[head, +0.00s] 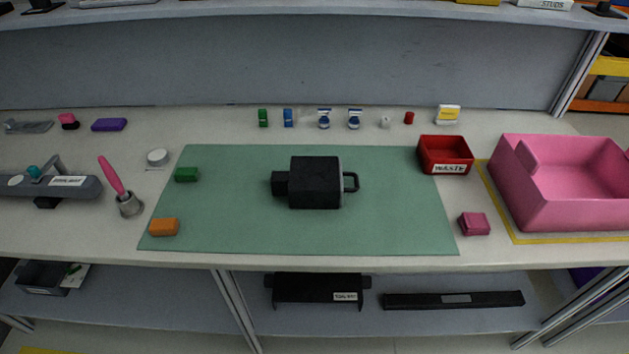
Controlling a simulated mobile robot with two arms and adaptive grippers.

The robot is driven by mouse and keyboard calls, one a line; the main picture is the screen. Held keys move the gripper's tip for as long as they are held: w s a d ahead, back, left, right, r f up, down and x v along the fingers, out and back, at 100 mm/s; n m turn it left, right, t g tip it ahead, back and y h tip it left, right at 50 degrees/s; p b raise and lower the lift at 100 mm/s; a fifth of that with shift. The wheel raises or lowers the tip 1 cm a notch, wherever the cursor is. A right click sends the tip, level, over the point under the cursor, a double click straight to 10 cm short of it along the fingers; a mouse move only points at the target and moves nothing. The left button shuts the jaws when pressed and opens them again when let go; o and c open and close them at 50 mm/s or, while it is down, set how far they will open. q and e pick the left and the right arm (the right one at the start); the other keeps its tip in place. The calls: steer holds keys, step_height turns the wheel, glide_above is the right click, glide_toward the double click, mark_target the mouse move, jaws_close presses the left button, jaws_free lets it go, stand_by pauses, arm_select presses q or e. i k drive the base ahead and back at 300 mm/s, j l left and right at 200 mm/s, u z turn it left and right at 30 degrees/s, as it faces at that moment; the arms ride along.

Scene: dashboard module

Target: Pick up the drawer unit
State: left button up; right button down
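A black box-shaped unit (315,183) with a loop handle on its right side and a small block on its left lies on the green mat (390,220). It looks like the drawer unit, and nothing touches it. Neither of my grippers shows in the head view.
A green block (187,174) and an orange block (164,227) lie at the mat's left. A red waste bin (445,154) stands at its upper right corner. A pink block (474,223) and large pink bin (520,195) stand right. The mat around the unit is clear.

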mark_target(312, 182)
steer(key=i+j+z, duration=0.1)
steer(key=j+z, duration=0.25)
steer(key=j, duration=0.95)
